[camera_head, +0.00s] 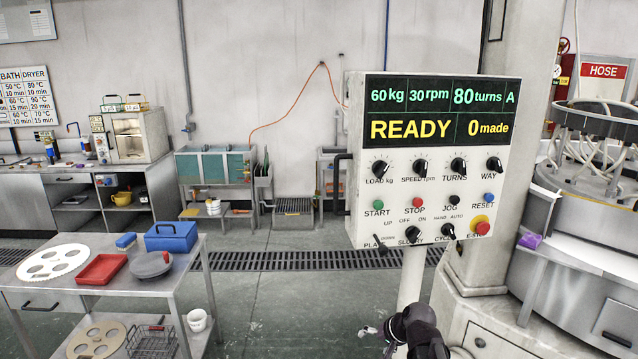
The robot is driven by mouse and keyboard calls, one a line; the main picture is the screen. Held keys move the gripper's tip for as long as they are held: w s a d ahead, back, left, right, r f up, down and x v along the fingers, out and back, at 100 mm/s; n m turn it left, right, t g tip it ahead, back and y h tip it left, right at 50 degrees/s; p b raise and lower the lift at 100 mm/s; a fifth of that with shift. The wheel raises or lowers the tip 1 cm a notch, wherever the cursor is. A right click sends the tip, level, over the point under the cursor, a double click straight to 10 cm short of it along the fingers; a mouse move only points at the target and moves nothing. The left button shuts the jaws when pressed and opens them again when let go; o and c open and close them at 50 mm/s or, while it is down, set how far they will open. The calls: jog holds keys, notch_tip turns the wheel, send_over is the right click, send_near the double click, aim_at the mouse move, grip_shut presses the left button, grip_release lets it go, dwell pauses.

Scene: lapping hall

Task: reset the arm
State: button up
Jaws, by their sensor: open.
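My gripper (377,334) shows small at the bottom, right of centre, at the end of my dark arm, which comes in from the lower edge. It is open, and I see nothing held in it. I cannot tell how far the gripper is from the post. Part of the gripper is hidden by the arm and cut off by the frame edge.
The panel reads READY and 0 made. A steel table (200,275) at left holds a red tray (103,269), a blue box (171,236) and discs. A large machine (590,230) stands at right. The floor (285,300) between table and post is clear.

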jog(key=s+d+f+n+g+h, duration=0.2)
jog(key=s+f+n+g+h, duration=0.1)
jog(key=s, duration=0.8)
jog(key=shift+d+f+n+g+h, duration=0.25)
jog(key=shift+n+g+h, duration=0.35)
jog(key=shift+g+h, duration=0.35)
